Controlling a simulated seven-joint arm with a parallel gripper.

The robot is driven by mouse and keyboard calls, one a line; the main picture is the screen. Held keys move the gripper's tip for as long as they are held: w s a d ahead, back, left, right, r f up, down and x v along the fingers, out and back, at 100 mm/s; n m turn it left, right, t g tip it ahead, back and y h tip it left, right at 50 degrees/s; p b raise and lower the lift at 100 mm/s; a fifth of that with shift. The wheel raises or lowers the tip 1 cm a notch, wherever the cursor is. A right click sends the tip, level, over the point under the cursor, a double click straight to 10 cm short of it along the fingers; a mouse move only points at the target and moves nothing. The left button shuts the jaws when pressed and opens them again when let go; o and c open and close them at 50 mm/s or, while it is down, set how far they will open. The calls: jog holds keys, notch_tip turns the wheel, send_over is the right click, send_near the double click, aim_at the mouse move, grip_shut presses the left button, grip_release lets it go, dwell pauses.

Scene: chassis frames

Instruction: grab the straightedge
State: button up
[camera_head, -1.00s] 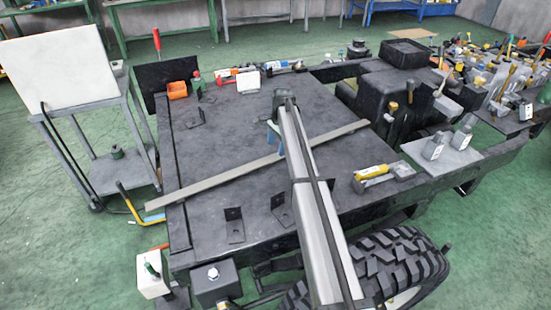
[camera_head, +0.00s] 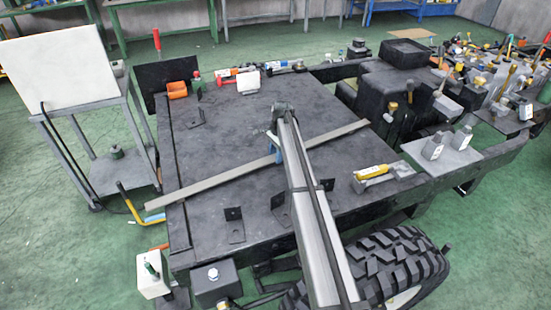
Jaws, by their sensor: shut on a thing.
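The straightedge (camera_head: 215,180) is a long, thin grey bar. It lies diagonally across the dark flat deck (camera_head: 240,130), and its left end sticks out past the deck's left edge. My arm reaches in from the bottom of the picture and covers part of the bar's middle. My gripper (camera_head: 276,150) is at the bar, right of its middle, mostly hidden behind my arm; a blue part of it shows. It is shut on the straightedge. The fingertips themselves are hard to make out.
Small black angle brackets (camera_head: 235,225) stand on the deck. A yellow-and-grey tool (camera_head: 375,176) lies at the right front. An orange bin (camera_head: 177,90) and hand tools line the back edge. A big tyre (camera_head: 385,265) is at the front; a grey cart (camera_head: 110,170) stands left.

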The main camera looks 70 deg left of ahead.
grip_shut()
dwell(0.4)
jog(key=shift+r, duration=0.2)
